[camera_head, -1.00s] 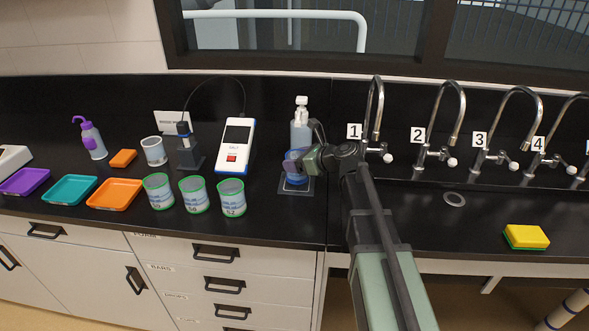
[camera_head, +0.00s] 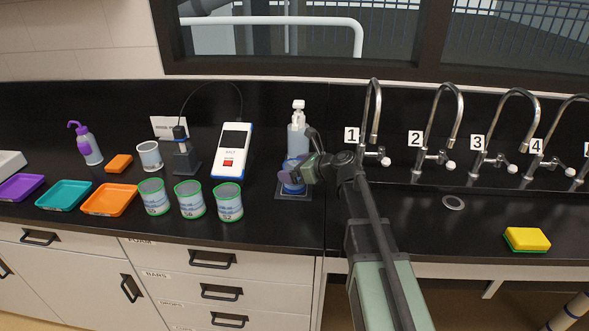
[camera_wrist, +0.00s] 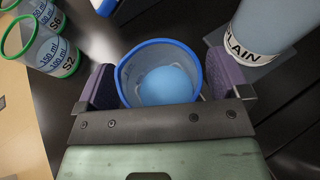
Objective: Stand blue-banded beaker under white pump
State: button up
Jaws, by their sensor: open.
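The pump bottle (camera_wrist: 262,28), lettered "PLAIN", is close on the right there. Its nozzle's alignment with the beaker is not clear.
Several green-rimmed beakers (camera_head: 190,199) stand to the left, near the counter's front edge. A white meter (camera_head: 233,150) is behind them, left of the bottle. Numbered taps (camera_head: 372,125) stand to the right. A yellow sponge (camera_head: 526,239) lies far right.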

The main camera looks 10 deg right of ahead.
jog(key=p+v, duration=0.4)
jog(key=v, duration=0.8)
